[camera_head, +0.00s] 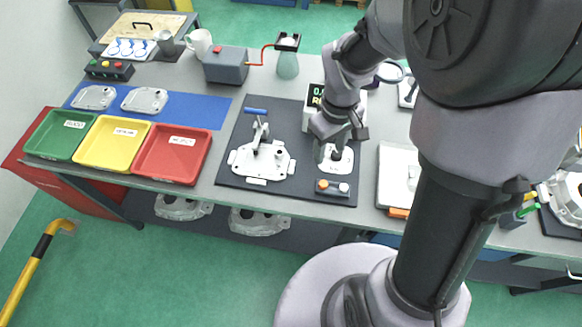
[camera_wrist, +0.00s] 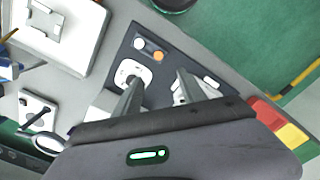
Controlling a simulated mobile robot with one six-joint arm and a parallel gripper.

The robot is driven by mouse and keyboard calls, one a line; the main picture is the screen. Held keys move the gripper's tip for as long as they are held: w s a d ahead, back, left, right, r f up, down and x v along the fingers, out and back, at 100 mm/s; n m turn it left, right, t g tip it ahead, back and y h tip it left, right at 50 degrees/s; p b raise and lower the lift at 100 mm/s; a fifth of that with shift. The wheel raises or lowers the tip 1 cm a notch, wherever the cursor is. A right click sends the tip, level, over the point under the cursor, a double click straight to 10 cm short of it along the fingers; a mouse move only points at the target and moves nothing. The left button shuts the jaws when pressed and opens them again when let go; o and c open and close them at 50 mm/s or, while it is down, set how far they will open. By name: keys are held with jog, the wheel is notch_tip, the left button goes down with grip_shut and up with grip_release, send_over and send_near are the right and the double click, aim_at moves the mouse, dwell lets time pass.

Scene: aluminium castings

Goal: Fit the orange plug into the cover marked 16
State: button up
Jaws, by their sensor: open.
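My gripper (camera_head: 334,146) is open above a small white plate (camera_head: 342,166) with a dark round opening, on the dark mat. In the wrist view the two fingers of my gripper (camera_wrist: 159,78) are apart with nothing between them, and the white plate (camera_wrist: 134,71) lies beyond the fingertips. Two pale castings that look like covers, one left (camera_head: 95,97) and one right (camera_head: 144,100), lie on the blue mat. No marking 16 is readable on them. I cannot pick out the orange plug for certain; a small orange piece (camera_head: 398,212) shows at the front of a light box.
A white fixture with a blue-handled clamp (camera_head: 262,160) stands left of my gripper. Green (camera_head: 62,133), yellow (camera_head: 112,143) and red (camera_head: 172,155) trays line the left. A display unit (camera_head: 312,98) stands behind the gripper.

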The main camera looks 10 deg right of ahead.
jog(key=b, duration=0.4)
send_over(323, 184)
jog(key=f, duration=1.2)
jog(key=shift+s+d, duration=0.25)
jog(key=shift+d, duration=0.05)
jog(key=f, duration=0.1)
jog(key=f+b, duration=0.1)
jog(key=f, duration=0.1)
jog(key=f+b, duration=0.1)
jog(key=f, duration=0.1)
jog(key=shift+w+a+f, duration=0.25)
jog(key=shift+w, duration=0.1)
jog(key=shift+s+r, duration=0.1)
jog(key=shift+r, duration=0.05)
jog(key=shift+c, duration=0.5)
grip_shut()
